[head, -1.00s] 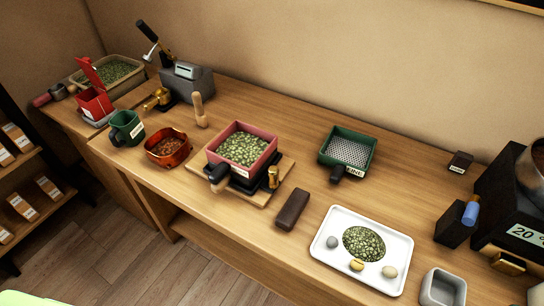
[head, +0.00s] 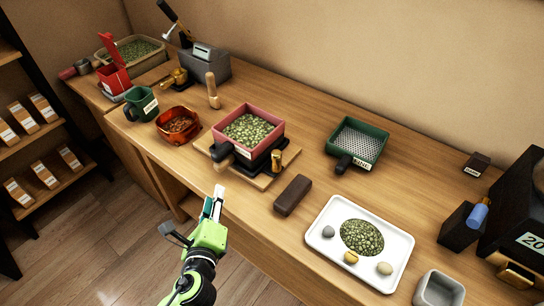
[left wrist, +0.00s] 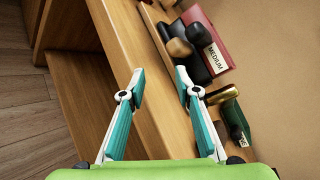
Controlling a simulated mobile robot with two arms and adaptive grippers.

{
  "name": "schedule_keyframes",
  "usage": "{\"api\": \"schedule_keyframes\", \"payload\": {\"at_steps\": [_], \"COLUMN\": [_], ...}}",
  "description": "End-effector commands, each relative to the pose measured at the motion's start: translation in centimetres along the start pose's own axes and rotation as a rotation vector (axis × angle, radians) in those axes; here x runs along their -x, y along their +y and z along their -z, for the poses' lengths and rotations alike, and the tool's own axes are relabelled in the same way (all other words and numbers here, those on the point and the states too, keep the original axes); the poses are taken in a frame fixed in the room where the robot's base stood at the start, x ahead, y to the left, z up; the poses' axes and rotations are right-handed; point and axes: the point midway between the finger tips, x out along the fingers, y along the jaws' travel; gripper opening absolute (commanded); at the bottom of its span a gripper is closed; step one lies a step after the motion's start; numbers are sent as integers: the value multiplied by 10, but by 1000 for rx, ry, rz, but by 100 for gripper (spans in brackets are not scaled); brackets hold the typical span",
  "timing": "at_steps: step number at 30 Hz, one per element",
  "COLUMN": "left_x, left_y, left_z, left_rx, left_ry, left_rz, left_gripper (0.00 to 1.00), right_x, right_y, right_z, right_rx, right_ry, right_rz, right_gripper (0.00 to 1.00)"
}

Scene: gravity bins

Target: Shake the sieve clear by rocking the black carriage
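The pink-red sieve (head: 274,132) is full of green beans (head: 248,130) and sits on the black carriage (head: 262,163), on a wooden board (head: 204,143). A dark handle (head: 222,149) sticks out at the front left and a brass post (head: 276,160) stands at the front right. My left gripper (head: 216,203) is in front of the bench edge, short of the handle and touching nothing. In the left wrist view its fingers (left wrist: 160,76) are apart and empty. There, the sieve (left wrist: 203,22) shows a MEDIUM label, with dark rounded parts beside it. My right gripper is out of view.
A dark brown block (head: 293,195) and a white tray (head: 318,243) with beans and stones lie to the right. A green sieve (head: 377,131) stands behind right. An amber bowl (head: 180,137) and green cup (head: 135,112) stand left. Bare bench lies before the board.

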Motion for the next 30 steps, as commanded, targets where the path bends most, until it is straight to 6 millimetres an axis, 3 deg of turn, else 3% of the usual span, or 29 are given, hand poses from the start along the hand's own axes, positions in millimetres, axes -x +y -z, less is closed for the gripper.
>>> {"api": "schedule_keyframes", "payload": {"at_steps": [3, 6, 12, 19, 30], "left_x": [2, 9, 22, 5, -64], "left_y": [-45, -76, -101, -115, -146], "left_z": [13, 33, 65, 70, 86], "left_rx": [-322, -600, -924, -956, -952], "left_ry": [1, -7, -26, -32, -30], "left_rz": [178, 321, 486, 503, 500], "left_gripper": [30, 30, 30, 30, 30], "right_x": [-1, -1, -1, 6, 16], "right_y": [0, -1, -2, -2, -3], "right_z": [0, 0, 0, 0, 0], "right_rx": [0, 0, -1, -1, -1], "right_ry": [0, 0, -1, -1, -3], "right_rz": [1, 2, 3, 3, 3], "right_gripper": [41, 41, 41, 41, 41]}}
